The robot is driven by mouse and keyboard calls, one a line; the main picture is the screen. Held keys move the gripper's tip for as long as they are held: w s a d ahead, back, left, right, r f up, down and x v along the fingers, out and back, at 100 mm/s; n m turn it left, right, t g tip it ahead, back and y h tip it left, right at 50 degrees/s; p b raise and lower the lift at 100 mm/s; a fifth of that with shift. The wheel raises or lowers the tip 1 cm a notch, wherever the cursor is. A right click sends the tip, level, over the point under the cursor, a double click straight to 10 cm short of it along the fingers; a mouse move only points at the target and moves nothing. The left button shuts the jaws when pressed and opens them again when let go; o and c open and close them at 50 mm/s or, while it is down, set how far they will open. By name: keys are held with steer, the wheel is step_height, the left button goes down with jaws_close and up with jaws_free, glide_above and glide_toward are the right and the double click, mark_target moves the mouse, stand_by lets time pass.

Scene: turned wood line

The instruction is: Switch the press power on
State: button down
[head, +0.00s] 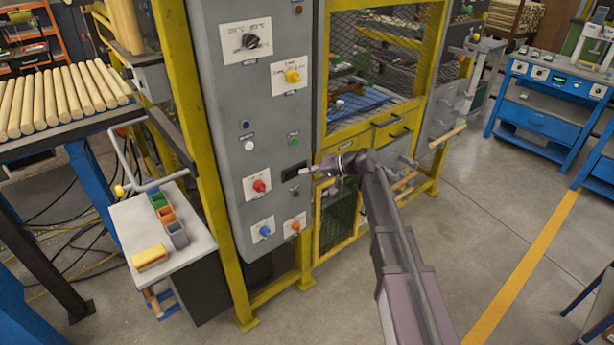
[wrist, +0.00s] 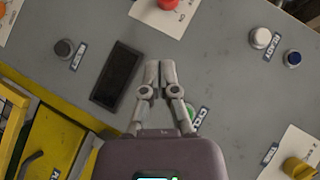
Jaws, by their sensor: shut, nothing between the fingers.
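The grey press control panel (head: 222,100) stands upright left of my gripper, with several knobs, buttons and small labels. I cannot tell which control is the press power. A black rotary knob (head: 251,41) is at the top, with a yellow knob (head: 292,76) below right. A red knob (head: 259,186), blue knob (head: 265,231) and orange knob (head: 296,226) sit lower. My gripper (head: 306,172) is shut and empty in front of the panel, near a dark display (wrist: 117,77). In the wrist view, its fingers (wrist: 160,66) partly hide a green button (wrist: 191,110). Contact is not clear.
White (wrist: 260,37) and blue (wrist: 293,58) buttons and a black knob (wrist: 63,48) are nearby. A yellow frame (head: 205,150) borders the panel. A small side table (head: 130,215) with coloured bins stands left. The floor (head: 500,215) at right is clear.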

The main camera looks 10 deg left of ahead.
mark_target(260, 188)
steer(key=b+x, duration=0.3)
steer(key=x, duration=0.5)
steer(key=shift+a+f, duration=0.25)
steer(key=shift+a, duration=0.05)
steer(key=s+a+b, duration=0.1)
steer(key=s+a+f, duration=0.1)
steer(key=shift+s+f+b, duration=0.3)
steer(key=shift+s+b, duration=0.05)
steer(key=shift+s+a, duration=0.1)
steer(key=shift+a, duration=0.05)
steer(key=shift+b, duration=0.3)
